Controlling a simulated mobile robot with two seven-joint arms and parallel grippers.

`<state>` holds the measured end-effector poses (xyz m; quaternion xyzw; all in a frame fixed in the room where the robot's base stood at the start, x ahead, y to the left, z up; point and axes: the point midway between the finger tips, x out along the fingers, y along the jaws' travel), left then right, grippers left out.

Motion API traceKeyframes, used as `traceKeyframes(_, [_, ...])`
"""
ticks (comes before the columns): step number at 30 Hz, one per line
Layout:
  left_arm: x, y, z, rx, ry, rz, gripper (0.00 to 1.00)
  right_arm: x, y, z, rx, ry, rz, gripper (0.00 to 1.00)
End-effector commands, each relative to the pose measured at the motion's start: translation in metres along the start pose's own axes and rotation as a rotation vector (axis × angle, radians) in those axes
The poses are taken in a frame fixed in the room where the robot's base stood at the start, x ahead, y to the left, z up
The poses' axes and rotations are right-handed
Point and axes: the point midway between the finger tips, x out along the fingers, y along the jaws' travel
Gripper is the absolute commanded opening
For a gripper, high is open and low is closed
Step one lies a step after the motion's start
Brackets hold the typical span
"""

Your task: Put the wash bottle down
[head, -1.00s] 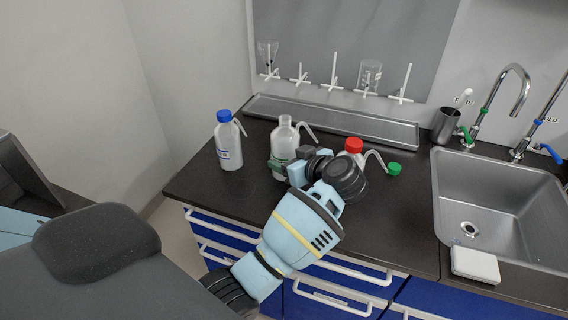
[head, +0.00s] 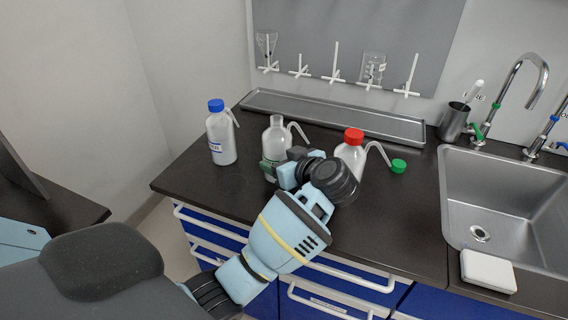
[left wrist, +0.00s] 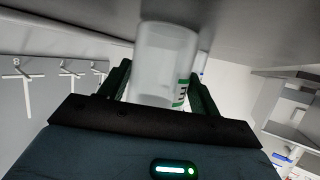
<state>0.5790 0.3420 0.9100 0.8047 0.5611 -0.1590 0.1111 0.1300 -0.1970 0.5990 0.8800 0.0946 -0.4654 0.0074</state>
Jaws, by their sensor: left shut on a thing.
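The wash bottle in hand is a clear, uncapped bottle (head: 277,139) with a bent spout tube, over the left part of the dark counter in the head view. My left gripper (head: 276,168) is shut around its lower body. In the left wrist view the bottle (left wrist: 165,60) stands between the two fingers, with part of a green-marked label showing. Its base is hidden behind my gripper in the head view, so I cannot tell whether it touches the counter. A green cap (head: 398,166) lies on the counter to the right. My right gripper is not in view.
A blue-capped bottle (head: 221,137) stands left of the held one, and a red-capped bottle (head: 351,155) close on its right. A metal tray (head: 330,115) lies behind them. The sink (head: 500,200) is at the right. Counter (head: 195,180) is bare at the front left.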

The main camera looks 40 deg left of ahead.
Motion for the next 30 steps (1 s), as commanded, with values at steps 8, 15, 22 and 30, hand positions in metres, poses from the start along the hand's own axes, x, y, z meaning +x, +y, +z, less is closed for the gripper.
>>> traceKeyframes(8, [0.001,0.000,0.002,0.000,0.000,0.001,0.68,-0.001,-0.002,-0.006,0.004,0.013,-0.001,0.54])
traceKeyframes(15, [0.001,0.000,0.003,0.000,0.000,0.000,0.72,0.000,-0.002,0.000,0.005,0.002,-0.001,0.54])
traceKeyframes(22, [-0.009,0.001,0.000,-0.001,-0.002,0.002,0.72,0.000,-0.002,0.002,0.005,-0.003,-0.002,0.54])
traceKeyframes(30, [-0.061,0.001,-0.001,-0.002,-0.003,0.005,0.72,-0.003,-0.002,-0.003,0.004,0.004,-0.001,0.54])
